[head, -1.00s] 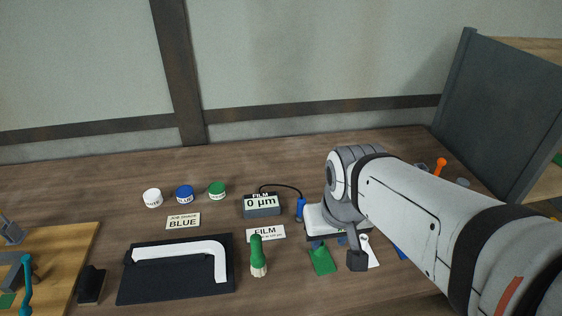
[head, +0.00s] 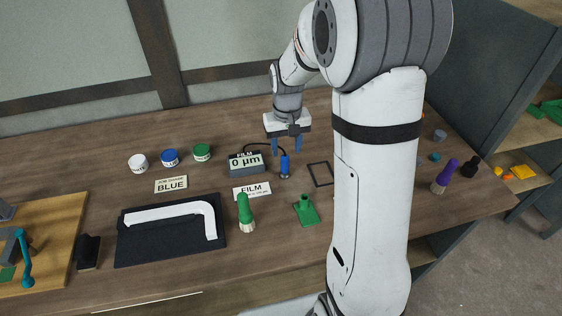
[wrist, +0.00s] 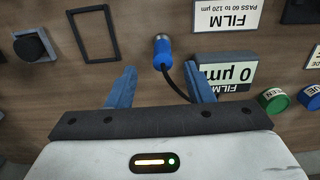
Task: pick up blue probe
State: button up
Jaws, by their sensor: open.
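The blue probe (head: 285,165) stands on the table just right of the film gauge (head: 246,163), which reads 0 µm. A black cable joins the two. In the wrist view the blue probe (wrist: 162,52) has a metallic tip and lies ahead of the fingers, roughly between their lines. My gripper (head: 286,145) is open and empty, with its blue fingers pointing down behind the probe in the head view. The two fingertips also show in the wrist view (wrist: 160,78), apart from the probe. Nothing hides the probe.
A thin black frame (head: 320,174) lies right of the probe. White, blue and green (head: 202,152) pots stand at left.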

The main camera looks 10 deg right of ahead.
aim_at(285, 166)
jog(key=f+p, duration=0.1)
jog(key=f, duration=0.7)
jog(key=shift+a, duration=0.2)
grip_shut()
